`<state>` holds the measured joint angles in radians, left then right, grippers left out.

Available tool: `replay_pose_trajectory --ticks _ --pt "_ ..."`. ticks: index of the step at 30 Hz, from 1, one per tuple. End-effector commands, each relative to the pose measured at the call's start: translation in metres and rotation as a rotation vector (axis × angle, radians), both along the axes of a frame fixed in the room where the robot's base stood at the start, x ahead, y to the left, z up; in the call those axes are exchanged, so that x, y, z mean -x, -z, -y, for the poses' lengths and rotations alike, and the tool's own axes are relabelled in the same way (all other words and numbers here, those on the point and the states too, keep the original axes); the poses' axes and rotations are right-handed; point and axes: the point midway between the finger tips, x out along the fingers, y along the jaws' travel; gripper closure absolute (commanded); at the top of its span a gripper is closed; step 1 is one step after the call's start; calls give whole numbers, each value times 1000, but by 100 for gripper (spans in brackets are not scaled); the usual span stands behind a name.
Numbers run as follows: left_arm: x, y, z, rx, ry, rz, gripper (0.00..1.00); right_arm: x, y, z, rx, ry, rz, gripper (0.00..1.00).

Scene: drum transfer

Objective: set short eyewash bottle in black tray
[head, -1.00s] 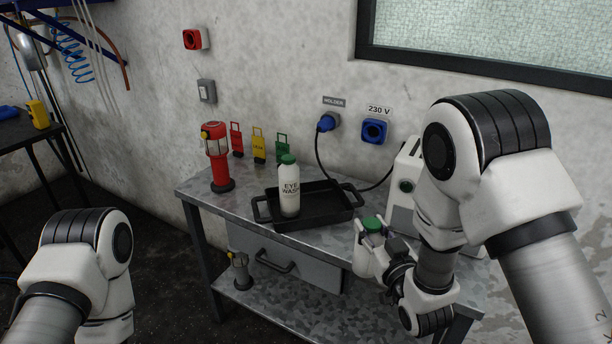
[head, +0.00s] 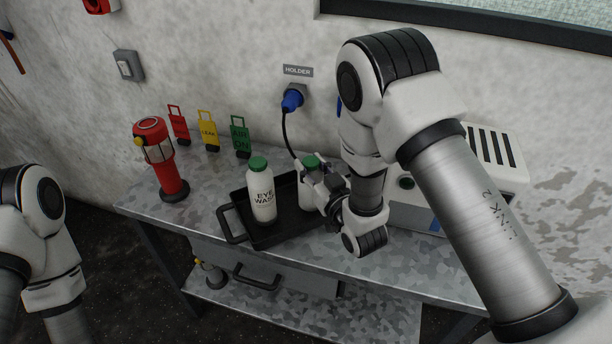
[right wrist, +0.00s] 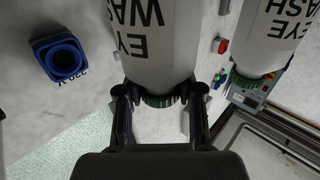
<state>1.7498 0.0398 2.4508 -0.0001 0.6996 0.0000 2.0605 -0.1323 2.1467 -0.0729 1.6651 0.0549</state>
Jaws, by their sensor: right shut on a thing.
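The short eyewash bottle (head: 307,196), white with a green cap, is in my right gripper (head: 316,178), at the right part of the black tray (head: 278,236). In the right wrist view the fingers (right wrist: 160,94) are shut on this bottle (right wrist: 158,45) around its green cap end. Its base is hidden in the head view, so I cannot tell whether it touches the tray floor. A taller eyewash bottle (head: 262,192) stands upright in the tray's left part; it also shows in the right wrist view (right wrist: 278,32). My left gripper is out of view.
A red lamp (head: 160,160) stands at the bench's left end. Red, yellow and green tags (head: 208,130) are by the wall. A white device (head: 490,150) stands at the right, partly behind my right arm. A blue plug (head: 292,100) and cable hang behind the tray.

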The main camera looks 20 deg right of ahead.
Motion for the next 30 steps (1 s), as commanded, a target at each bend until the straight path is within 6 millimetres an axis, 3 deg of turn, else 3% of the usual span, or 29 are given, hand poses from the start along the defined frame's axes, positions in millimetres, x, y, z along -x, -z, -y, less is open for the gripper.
replay_pose_trajectory --ticks 5,16,17,18,30 --pt "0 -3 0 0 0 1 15 0 29 0 -2 1 0 100" --pt "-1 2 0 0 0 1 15 0 36 0 -1 0 1 100" --pt "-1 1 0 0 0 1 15 0 35 0 -1 0 0 53" --pt "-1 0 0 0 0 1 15 0 34 0 -1 0 0 39" --pt "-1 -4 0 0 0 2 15 0 29 0 -1 0 0 39"
